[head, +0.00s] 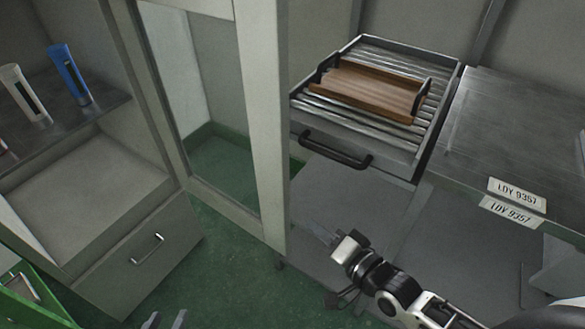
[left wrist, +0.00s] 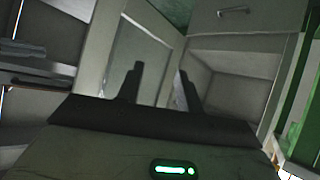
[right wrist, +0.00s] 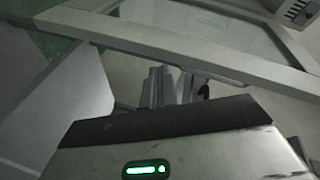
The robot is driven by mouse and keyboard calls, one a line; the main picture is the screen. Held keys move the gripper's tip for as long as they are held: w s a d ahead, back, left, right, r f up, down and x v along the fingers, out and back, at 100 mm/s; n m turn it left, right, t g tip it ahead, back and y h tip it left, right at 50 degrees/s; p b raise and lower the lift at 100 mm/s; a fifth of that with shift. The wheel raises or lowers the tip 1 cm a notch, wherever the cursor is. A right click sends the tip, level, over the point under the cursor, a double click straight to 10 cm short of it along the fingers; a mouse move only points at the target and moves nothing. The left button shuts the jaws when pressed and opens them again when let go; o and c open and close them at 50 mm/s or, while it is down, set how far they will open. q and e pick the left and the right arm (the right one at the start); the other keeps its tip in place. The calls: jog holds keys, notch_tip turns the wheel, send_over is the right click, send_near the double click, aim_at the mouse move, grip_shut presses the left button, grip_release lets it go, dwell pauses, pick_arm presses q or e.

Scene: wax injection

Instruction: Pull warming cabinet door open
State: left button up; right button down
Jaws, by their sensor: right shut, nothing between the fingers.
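The warming cabinet (head: 125,185) stands at the left in the head view. Its glass-panelled door (head: 262,120) stands open, swung outward, and the compartment with a shelf shows. My right gripper (head: 328,238) is right of the door's outer edge, shut and empty. In the right wrist view its fingers (right wrist: 170,86) are near the door frame (right wrist: 190,58); I cannot tell whether they touch. My left gripper (head: 166,321) shows only its fingertips at the bottom edge of the head view. In the left wrist view its fingers (left wrist: 160,85) are apart with nothing between them.
A blue tube (head: 70,73) and a white tube (head: 24,93) stand on the cabinet shelf. A drawer handle (head: 147,249) is below. Right of the door, a wooden tray (head: 370,88) sits on a roller drawer with a black handle (head: 335,151). A green bin (head: 35,306) is at lower left.

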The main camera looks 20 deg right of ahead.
jog(key=w+d+r+m+t+p, duration=0.1)
jog(key=w+d+r+m+t, duration=0.1)
jog(key=w+d+r+m, duration=0.25)
pick_arm(q)
jog(key=shift+s+a+r+p, duration=0.15)
jog(key=shift+s+a+p, duration=0.2)
jog(key=shift+p, duration=0.35)
pick_arm(e)
jog(key=w+a+f+m, duration=0.1)
jog(key=w+a, duration=0.3)
jog(key=w, duration=0.3)
jog(key=shift+a+h, duration=0.25)
jog(key=shift+h, duration=0.05)
pick_arm(q)
jog(key=shift+w, duration=0.1)
pick_arm(e)
jog(key=shift+f, duration=0.1)
